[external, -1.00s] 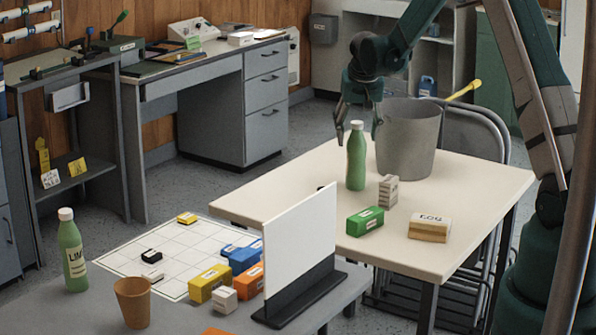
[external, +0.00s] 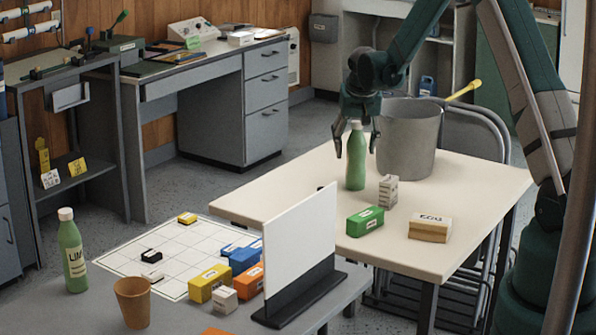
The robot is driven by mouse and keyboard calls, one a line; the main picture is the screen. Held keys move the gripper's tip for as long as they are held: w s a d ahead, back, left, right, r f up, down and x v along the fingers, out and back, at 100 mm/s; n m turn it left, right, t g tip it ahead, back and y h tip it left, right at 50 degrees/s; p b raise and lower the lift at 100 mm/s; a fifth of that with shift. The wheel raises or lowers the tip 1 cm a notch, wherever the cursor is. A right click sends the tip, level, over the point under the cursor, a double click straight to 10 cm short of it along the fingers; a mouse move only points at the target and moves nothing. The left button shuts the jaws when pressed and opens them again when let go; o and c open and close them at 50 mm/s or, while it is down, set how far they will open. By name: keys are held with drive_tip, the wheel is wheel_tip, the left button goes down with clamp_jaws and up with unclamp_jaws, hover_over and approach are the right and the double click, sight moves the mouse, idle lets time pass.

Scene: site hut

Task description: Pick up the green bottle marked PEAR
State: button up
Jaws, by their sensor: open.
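A green bottle (external: 356,163) with a pale cap stands upright on the cream table (external: 465,190). No label shows on the side facing the camera, so I cannot read its name. My gripper (external: 356,143) is open around the upper part of this bottle, one finger to its left and one to its right. I cannot tell whether the fingers touch it. Another green bottle (external: 72,262) with a white cap and a label that begins "LIM" stands upright on the grey table at the lower left.
A grey bucket (external: 410,145) stands just right of the bottle. A small whitish block (external: 388,191), a green block (external: 365,221) and a wood-and-white block (external: 430,228) lie in front. A white upright panel (external: 303,240) stands on the grey table, near several coloured blocks and a brown cup (external: 133,300).

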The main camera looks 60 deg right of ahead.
drive_tip(key=c, duration=1)
drive_tip(key=shift+r+p, duration=0.6)
drive_tip(key=shift+r, duration=4.4)
